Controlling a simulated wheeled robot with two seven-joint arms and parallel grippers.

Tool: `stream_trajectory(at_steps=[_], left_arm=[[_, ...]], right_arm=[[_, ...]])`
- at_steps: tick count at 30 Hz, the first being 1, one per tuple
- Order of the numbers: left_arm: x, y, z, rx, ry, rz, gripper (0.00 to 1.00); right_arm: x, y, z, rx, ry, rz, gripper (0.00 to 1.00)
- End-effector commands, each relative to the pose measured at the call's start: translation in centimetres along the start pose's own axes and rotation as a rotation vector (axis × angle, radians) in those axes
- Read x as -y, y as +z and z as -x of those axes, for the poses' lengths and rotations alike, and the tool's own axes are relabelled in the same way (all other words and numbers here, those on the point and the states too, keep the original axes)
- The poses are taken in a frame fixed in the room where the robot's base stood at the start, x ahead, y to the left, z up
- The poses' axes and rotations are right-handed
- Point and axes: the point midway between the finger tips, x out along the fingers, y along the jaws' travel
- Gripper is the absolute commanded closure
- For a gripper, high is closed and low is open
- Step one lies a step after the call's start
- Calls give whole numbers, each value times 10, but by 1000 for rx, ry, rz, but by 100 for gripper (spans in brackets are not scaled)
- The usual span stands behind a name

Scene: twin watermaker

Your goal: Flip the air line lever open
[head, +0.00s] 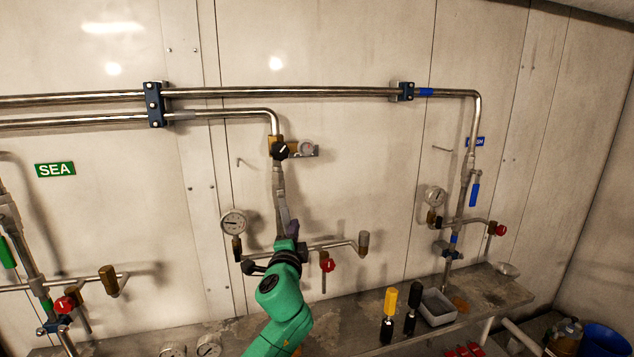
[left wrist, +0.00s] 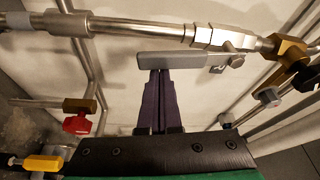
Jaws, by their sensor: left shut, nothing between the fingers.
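The air line lever (left wrist: 185,60) is a flat grey handle on the middle steel pipe. In the left wrist view it lies roughly parallel to the pipe (left wrist: 130,27), with its pivot at the right end. In the head view the lever (head: 284,212) shows as a narrow grey strip along the upright pipe, just above my gripper. My left gripper (left wrist: 160,74) is shut and empty, its purple fingers together. The fingertips are at the lever's long edge near its free end; whether they touch cannot be told. The left gripper (head: 292,229) partly hides the lower pipe. My right gripper is not in view.
A pressure gauge (head: 234,222) stands left of the gripper, and a red knob (head: 327,265) lower right. A blue lever (head: 474,194) is on the right pipe, a green lever (head: 7,252) far left. Yellow and black-handled tools (head: 389,315) stand on the bench (head: 350,325).

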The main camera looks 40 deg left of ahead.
Motion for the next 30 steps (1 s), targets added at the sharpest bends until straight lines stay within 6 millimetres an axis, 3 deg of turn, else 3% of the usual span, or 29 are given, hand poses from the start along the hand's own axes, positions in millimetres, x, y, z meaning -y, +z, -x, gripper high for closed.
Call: stream_trajectory(at_steps=[30], left_arm=[[-2, 8, -1, 3, -1, 3, 100]], right_arm=[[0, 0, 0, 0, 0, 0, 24]])
